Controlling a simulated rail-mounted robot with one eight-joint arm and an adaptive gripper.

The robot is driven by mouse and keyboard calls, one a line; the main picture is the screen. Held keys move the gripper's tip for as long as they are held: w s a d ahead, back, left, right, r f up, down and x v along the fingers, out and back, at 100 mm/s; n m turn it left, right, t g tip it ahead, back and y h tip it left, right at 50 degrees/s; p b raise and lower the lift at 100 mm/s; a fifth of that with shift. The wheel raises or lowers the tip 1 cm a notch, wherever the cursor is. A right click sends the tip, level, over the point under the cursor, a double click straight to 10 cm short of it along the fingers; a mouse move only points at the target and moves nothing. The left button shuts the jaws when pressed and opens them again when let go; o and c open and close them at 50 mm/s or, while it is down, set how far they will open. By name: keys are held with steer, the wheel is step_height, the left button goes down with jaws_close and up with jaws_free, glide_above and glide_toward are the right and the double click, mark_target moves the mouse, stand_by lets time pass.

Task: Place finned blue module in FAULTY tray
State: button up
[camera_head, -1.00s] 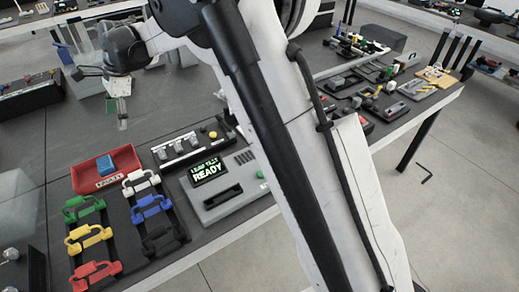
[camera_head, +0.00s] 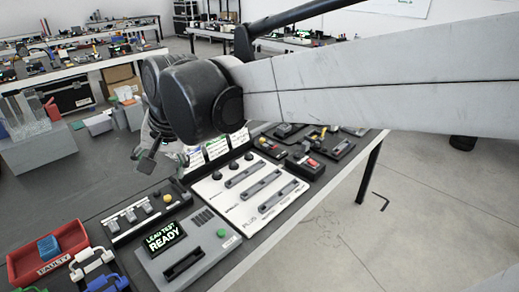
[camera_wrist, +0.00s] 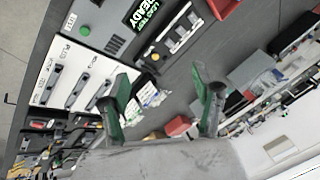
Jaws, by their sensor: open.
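A small blue block (camera_head: 48,247), which looks like the blue module, lies inside the red tray (camera_head: 22,269) labelled FAULTY, at the lower left of the head view. Its fins are too small to make out. In the wrist view only a red corner (camera_wrist: 224,7), probably of this tray, shows at the top edge. My gripper (camera_head: 152,158) hangs over the bench, to the right of and farther back than the tray, partly hidden behind my wrist. In the wrist view its green-padded fingers (camera_wrist: 162,100) are spread apart with nothing held between them.
A grey tester (camera_head: 190,255) reading "LEAD TEST READY" stands right of the tray, with a switch panel (camera_head: 142,214) behind it. A white slotted panel (camera_head: 245,190) lies further right. Coloured handled pieces (camera_head: 92,262) stand beside the tray.

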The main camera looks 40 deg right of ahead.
steer(key=s+d+f+n+t+h, duration=0.1)
steer(key=s+d+f+n, duration=0.1)
steer(key=s, duration=0.5)
steer(key=s+d+f+n+t+h, duration=0.1)
steer(key=s+d+f+n, duration=0.2)
steer(key=s+d, duration=0.4)
steer(key=shift+s+f, duration=0.4)
steer(key=shift+f, duration=0.2)
stand_by(0.4)
